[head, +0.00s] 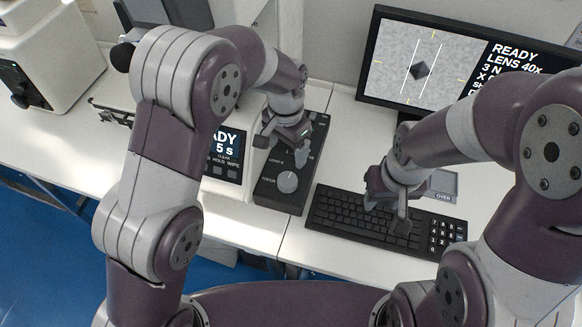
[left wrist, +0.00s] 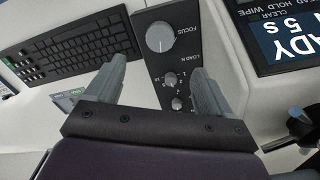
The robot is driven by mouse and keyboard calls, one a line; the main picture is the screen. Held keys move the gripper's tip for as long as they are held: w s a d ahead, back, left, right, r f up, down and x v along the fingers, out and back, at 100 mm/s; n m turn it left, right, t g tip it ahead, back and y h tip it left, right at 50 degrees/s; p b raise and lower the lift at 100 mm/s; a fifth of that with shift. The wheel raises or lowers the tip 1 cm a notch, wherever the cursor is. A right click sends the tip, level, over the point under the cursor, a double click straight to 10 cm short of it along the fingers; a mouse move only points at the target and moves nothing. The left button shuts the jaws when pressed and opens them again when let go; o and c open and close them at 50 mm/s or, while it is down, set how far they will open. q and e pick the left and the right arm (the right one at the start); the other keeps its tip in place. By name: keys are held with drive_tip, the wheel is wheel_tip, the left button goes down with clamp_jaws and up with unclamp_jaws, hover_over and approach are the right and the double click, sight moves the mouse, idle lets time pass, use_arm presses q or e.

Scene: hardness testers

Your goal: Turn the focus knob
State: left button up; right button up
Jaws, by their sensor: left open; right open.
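The focus knob (head: 287,182) is a round light-grey dial near the front end of a dark control box (head: 292,207). In the left wrist view the focus knob (left wrist: 160,36) shows beside the label FOCUS, with smaller load knobs (left wrist: 171,79) on the same panel. My left gripper (head: 288,142) is over the box, behind the focus knob in the head view and apart from it. Its jaws (left wrist: 158,72) are open and empty, with the panel showing between them. My right gripper (head: 387,210) is open and empty over the keyboard.
A black keyboard (head: 335,214) lies right of the control box. A monitor (head: 425,60) stands behind it. A tester display (head: 222,165) is left of the box. Blue floor shows past the table's front edge. White table is bare in front of the box.

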sight(287, 180)
use_arm(q)
drive_tip(key=shift+n, duration=0.3)
wheel_tip(287, 180, down, 13)
drive_tip(key=shift+r+p, duration=0.15)
drive_tip(key=shift+p, duration=1.1)
drive_tip(key=c, duration=1.1)
drive_tip(key=shift+o, duration=0.2)
drive_tip(key=shift+w+m+b, duration=0.1)
drive_tip(key=shift+m+b, duration=0.25)
drive_tip(key=shift+m, duration=0.85)
